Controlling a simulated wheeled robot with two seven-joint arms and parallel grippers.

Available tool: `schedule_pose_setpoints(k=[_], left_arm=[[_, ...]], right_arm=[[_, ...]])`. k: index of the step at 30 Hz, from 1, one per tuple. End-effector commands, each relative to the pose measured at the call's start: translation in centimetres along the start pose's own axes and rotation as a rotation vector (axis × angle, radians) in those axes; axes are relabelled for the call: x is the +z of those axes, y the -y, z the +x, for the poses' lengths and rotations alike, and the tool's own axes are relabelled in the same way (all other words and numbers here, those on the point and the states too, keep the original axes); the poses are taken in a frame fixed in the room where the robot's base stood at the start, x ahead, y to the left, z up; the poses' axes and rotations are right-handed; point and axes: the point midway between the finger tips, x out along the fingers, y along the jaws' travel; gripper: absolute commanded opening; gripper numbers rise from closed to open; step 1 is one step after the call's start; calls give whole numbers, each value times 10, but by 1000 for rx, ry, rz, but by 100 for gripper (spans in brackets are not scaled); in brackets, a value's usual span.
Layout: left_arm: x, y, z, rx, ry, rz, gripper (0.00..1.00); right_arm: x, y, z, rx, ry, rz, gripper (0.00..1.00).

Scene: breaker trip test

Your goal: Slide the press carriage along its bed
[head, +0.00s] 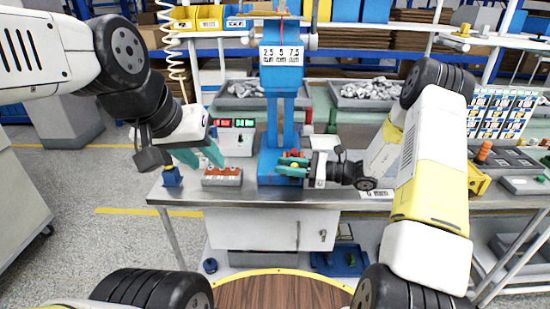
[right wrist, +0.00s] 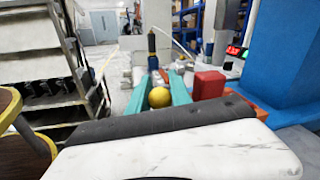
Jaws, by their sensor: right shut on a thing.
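The blue press (head: 283,125) stands on the bench with a sign reading 2,5 5 7,5 on its head. My right gripper (head: 287,168) reaches in from the right at the foot of the press, beside small red and orange parts. In the right wrist view its teal fingers are shut on a round yellow knob (right wrist: 159,97). A red block (right wrist: 208,84) sits just right of the fingers, probably part of the carriage; the bed is mostly hidden. My left gripper (head: 204,157) is open and empty, above and left of a grey block with a red top (head: 222,176).
A device with red and green displays (head: 235,135) stands behind the grey block. A blue-and-yellow item (head: 171,176) stands at the bench's left end. Grey trays of metal parts (head: 365,93) lie behind the press.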

Motion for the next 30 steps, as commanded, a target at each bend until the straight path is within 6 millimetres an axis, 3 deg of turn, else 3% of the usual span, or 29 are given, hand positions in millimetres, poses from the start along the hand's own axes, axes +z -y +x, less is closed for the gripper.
schedule_pose_setpoints(k=[6,15,24,30], left_arm=[[0,0,0,0,0,0,36],[0,0,0,0,0,0,36],[0,0,0,0,0,0,36],[0,0,0,0,0,0,36]], right_arm=[[-2,13,-58,-8,-1,-2,0],[-5,26,-126,-5,-1,-2,0],[-6,32,-164,-2,0,-1,0],[-6,34,-170,-1,0,-1,0]])
